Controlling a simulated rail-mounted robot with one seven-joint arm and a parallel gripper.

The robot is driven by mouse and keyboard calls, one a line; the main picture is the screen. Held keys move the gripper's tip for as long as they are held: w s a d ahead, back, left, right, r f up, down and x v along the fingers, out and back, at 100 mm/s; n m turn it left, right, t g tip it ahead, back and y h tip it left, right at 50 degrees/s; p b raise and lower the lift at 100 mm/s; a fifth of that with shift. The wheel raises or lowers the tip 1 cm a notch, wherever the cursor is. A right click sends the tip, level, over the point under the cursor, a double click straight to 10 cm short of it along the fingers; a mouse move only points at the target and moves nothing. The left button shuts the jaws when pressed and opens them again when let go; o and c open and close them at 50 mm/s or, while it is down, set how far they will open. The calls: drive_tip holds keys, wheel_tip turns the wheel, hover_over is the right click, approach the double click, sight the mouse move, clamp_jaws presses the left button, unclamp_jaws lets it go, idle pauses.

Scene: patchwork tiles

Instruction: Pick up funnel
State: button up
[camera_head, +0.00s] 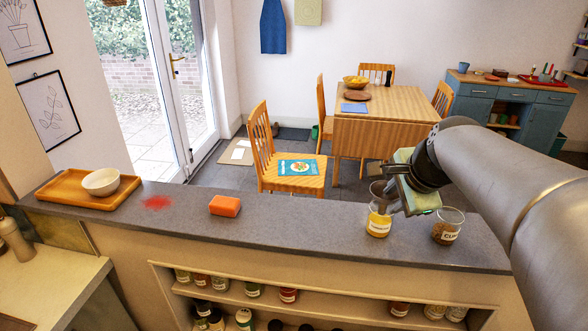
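A greyish see-through shape that looks like the funnel (377,189) stands in or on the mouth of a glass jar (378,226) with yellow contents and a white label. The jar is on the dark grey counter at the right. My gripper (384,205) is at the funnel's right side, over the jar, reaching in from the right. Its fingers are small and partly hidden, so I cannot tell whether they are apart or closed, or whether they touch the funnel.
A second labelled glass jar (448,226) with brown contents stands close on the right. An orange sponge-like block (225,206), a red spill (157,202) and a wooden tray (66,200) with a white bowl (101,182) are further left. The counter (295,224) between block and jars is clear.

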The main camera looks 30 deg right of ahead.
clamp_jaws()
